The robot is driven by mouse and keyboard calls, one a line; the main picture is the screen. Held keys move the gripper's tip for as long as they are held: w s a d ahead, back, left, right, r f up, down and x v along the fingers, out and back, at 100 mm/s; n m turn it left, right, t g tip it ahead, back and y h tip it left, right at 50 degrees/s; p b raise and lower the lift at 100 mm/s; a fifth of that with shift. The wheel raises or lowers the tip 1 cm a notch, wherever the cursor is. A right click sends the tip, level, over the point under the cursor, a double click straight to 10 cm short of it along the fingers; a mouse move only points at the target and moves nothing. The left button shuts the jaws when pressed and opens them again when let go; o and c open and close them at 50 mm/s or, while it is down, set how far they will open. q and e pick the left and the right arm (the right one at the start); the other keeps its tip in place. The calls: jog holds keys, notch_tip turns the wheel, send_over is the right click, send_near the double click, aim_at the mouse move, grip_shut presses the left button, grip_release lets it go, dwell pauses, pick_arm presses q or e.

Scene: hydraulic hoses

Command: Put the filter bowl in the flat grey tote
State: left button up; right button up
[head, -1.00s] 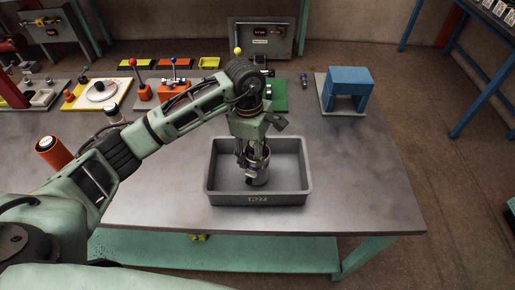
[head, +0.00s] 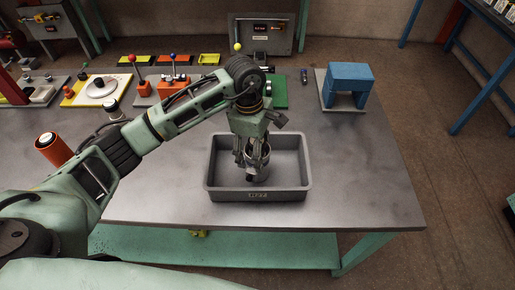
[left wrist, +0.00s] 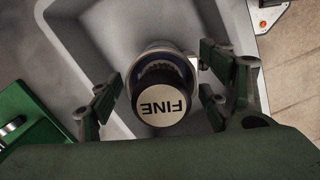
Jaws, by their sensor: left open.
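The filter bowl (head: 262,155) is a silvery cylinder inside the flat grey tote (head: 222,193), near its middle. In the left wrist view the bowl (left wrist: 163,100) shows a dark end with a white disc reading "FINE" and a bright metal rim behind it. My left gripper (head: 256,166) is over the tote, reaching down into it. In the left wrist view its fingers (left wrist: 160,98) are spread on both sides of the bowl with gaps. Fingers partly hide the bowl in the head view, and I cannot tell whether it is upright or tilted. My right gripper is not in view.
The tote stands on a grey workbench (head: 360,180) with free surface to its right. A blue block-shaped stand (head: 348,77) is at the back right. An orange cylinder (head: 54,149) stands at the left, and lever boxes (head: 174,85) stand behind my arm.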

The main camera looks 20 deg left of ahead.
pick_arm(q)
jog(key=r+b, duration=0.1)
jog(key=r, duration=0.2)
jog(key=a+r+b, duration=0.1)
jog(key=r+b, duration=0.1)
jog(key=r, duration=0.2)
jog(key=r+b, duration=0.1)
jog(key=r, duration=0.3)
jog(key=shift+a+r, duration=0.15)
jog(key=shift+a, duration=0.05)
jog(key=shift+r, duration=0.45)
